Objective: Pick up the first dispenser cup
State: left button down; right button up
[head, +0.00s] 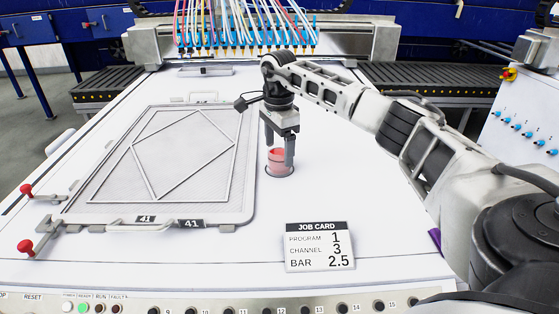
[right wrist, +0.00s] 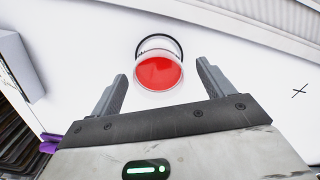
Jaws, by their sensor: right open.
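The dispenser cup (head: 278,160) is a small cup with red contents, standing upright on the white table in a dark ring. In the right wrist view the cup (right wrist: 159,72) shows its red top just beyond the fingertips, roughly centred between them. My right gripper (head: 279,150) points down at the cup with its fingers open. In the right wrist view the right gripper (right wrist: 160,75) has its two fingers spread wide with nothing between them. I cannot tell in the head view whether a finger touches the cup. My left gripper is not in view.
A framed panel (head: 105,206) marked 41 lies left of the cup. A job card (head: 319,247) stands in front, reading program 1, channel 3, bar 2.5. A gantry with several blue nozzles (head: 245,36) and hoses spans the back. White table is clear around the cup.

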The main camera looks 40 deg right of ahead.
aim_at(279, 158)
notch_tip(279, 158, down, 4)
jog(key=shift+s+r, duration=0.15)
jog(key=shift+r, duration=0.05)
jog(key=c, duration=1.2)
jog(key=shift+r, duration=0.1)
jog(key=shift+c, duration=0.2)
